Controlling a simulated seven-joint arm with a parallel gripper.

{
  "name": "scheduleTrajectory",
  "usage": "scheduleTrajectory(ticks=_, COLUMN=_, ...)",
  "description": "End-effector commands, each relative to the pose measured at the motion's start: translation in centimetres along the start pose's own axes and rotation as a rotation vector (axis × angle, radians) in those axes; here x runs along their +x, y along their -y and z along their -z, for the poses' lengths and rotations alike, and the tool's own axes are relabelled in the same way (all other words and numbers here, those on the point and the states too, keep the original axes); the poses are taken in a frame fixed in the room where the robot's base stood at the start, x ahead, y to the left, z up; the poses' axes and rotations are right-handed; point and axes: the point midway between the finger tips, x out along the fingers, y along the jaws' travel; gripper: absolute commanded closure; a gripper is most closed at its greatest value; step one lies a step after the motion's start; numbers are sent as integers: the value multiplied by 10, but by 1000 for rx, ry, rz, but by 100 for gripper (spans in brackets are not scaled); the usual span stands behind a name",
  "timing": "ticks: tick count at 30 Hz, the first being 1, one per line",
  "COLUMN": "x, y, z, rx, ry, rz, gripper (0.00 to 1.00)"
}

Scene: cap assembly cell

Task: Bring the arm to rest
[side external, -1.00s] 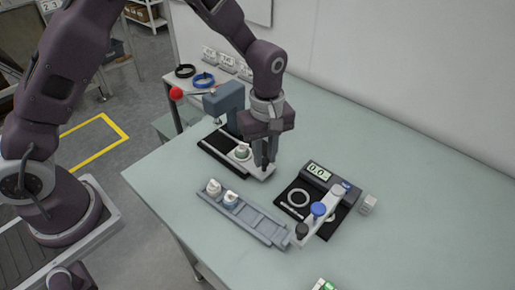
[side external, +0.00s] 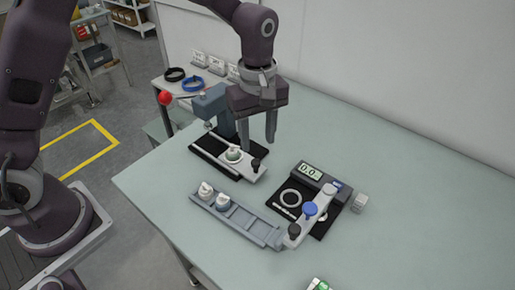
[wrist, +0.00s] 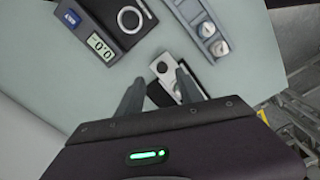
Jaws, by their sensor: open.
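The press fixture (side external: 212,101) is blue-grey with a red-knobbed lever and a dark base. A white capped part (side external: 234,155) sits on its light slide plate (side external: 251,170), which has a black knob at its end. The plate also shows between my fingers in the wrist view (wrist: 164,62).
A grey rack (side external: 240,217) holds two white-topped parts at its left end. The table's right side (side external: 430,215) is largely clear.

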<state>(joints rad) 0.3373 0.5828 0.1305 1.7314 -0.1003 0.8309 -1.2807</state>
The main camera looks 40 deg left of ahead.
Motion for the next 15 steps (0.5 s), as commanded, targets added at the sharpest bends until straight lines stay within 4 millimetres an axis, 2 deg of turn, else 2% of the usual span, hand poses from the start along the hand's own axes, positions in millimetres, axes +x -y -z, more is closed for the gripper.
scheduleTrajectory(ticks=9, x=-5, y=0, z=0, rx=0, ry=0, rz=0, gripper=57)
scheduleTrajectory(ticks=11, x=-12, y=3, z=1, rx=14, ry=0, rz=-10, gripper=57)
scheduleTrajectory(ticks=14, x=-53, y=24, z=7, rx=120, ry=-4, rz=-69, gripper=57)
scheduleTrajectory(ticks=15, x=-76, y=41, z=10, rx=195, ry=-13, rz=-105, gripper=57)
